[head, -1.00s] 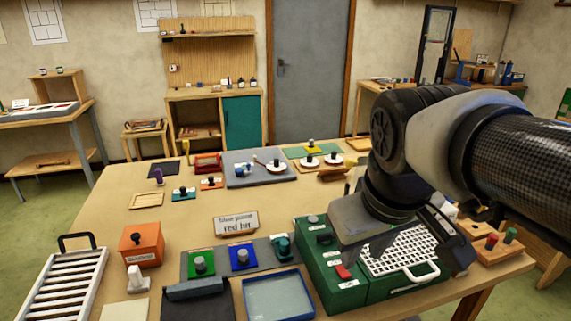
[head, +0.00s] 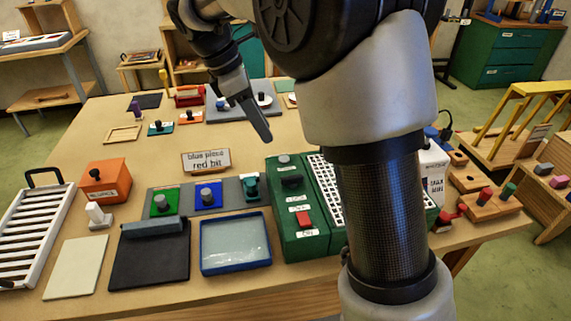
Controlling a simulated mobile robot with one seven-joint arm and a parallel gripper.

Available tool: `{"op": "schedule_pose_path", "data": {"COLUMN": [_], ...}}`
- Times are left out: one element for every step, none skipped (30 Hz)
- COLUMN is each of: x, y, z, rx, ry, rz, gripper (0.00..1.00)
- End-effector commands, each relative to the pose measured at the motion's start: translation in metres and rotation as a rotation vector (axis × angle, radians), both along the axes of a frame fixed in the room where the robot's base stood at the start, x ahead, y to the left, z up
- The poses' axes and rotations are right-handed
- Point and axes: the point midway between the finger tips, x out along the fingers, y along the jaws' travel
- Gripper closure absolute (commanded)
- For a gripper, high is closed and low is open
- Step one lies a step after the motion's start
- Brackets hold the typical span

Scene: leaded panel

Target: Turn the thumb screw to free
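My gripper (head: 258,122) hangs above the far middle of the table, in front of the grey board. One dark finger shows, pointing down and right; I cannot tell its opening, and nothing shows held. I cannot say for certain which part is the thumb screw. A teal fixture with a dark top (head: 251,187) stands at the right end of a grey strip, nearer than my gripper and apart from it. A green machine (head: 290,240) beside it carries a grey knob (head: 284,159), a black knob (head: 292,181) and a red switch (head: 303,218). My arm hides part of the machine's right side.
A sign reading "blue piece red bit" (head: 206,160) stands mid-table. Green (head: 161,203) and blue (head: 208,196) knobbed blocks, a blue-rimmed tray (head: 235,268) and an orange box (head: 105,182) stand nearby.

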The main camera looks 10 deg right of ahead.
Motion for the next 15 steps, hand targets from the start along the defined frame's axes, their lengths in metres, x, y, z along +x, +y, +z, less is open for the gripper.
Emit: {"op": "schedule_pose_path", "data": {"x": [-0.001, -0.001, -0.002, -0.002, -0.001, -0.002, -0.002, -0.002, -0.002, -0.002, -0.002, -0.002, -0.002, -0.002, -0.002], "y": [-0.004, -0.006, -0.008, -0.011, -0.013, -0.017, -0.019, -0.022, -0.025, -0.028, -0.031, -0.034, -0.037, -0.039, -0.042], "z": [-0.008, -0.013, -0.02, -0.025, -0.031, -0.04, -0.046, -0.052, -0.06, -0.066, -0.072, -0.081, -0.087, -0.093, -0.1], "rx": [-0.002, -0.001, -0.001, -0.001, -0.001, 0.0, 0.0, 0.0, 0.0, 0.0, 0.0, 0.0, -0.001, -0.001, 0.0], "ry": [0.003, 0.003, 0.004, 0.004, 0.004, 0.003, 0.003, 0.003, 0.003, 0.003, 0.004, 0.003, 0.003, 0.003, 0.003], "rz": [-0.002, -0.003, -0.004, -0.004, -0.004, -0.005, -0.005, -0.006, -0.007, -0.007, -0.007, -0.007, -0.006, -0.006, -0.004], "gripper": [0.7, 0.7, 0.7, 0.7, 0.7, 0.7, 0.7, 0.7, 0.7, 0.7, 0.7, 0.7, 0.7, 0.7, 0.7]}}
